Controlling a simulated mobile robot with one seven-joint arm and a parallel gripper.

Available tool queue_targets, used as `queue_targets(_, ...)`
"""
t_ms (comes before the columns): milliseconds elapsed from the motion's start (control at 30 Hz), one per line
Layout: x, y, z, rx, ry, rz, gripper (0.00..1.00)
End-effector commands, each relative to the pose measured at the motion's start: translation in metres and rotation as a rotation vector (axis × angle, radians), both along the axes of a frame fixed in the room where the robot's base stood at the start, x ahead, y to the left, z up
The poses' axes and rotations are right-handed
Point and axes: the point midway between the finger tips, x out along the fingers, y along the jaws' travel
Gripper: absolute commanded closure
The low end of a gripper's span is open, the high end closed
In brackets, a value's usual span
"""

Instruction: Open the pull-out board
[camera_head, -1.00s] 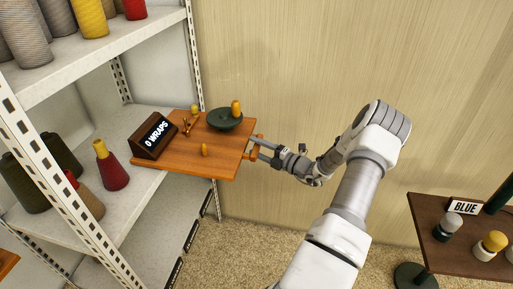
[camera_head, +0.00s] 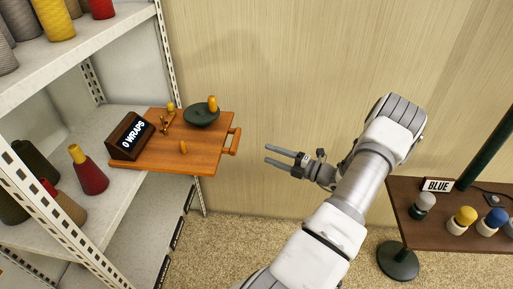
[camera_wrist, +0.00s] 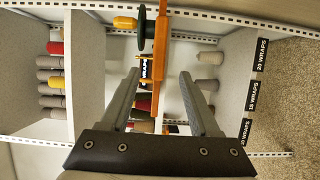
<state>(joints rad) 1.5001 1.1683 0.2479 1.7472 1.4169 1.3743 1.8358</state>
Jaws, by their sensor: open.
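The pull-out board (camera_head: 200,158) is an orange-brown wooden board that sticks out from the shelf unit, with a wooden handle (camera_head: 233,141) on its right edge. It also shows edge-on in the wrist view (camera_wrist: 160,60), between and beyond my fingers. My gripper (camera_head: 268,155) is open and empty, to the right of the handle with a clear gap. On the board are a dark green dish (camera_head: 202,117) with a yellow-orange knob, a small wooden piece (camera_head: 167,122), a small yellow peg (camera_head: 183,147) and a "0 WRAPS" sign (camera_head: 130,136).
White metal shelving (camera_head: 166,60) with yarn cones, including a red one (camera_head: 89,172), stands at left. A dark brown table (camera_head: 420,230) with a "BLUE" sign (camera_head: 437,185) and several small knobs stands at right.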

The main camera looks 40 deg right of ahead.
Motion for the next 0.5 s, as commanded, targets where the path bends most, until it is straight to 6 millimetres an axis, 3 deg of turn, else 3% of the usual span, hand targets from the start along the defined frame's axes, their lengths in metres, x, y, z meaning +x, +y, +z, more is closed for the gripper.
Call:
queue_targets(200,-0.024,-0.007,0.0,-0.001,0.0,0.0,0.38)
queue_targets(500,-0.028,-0.008,0.0,0.0,0.0,0.0,0.38)
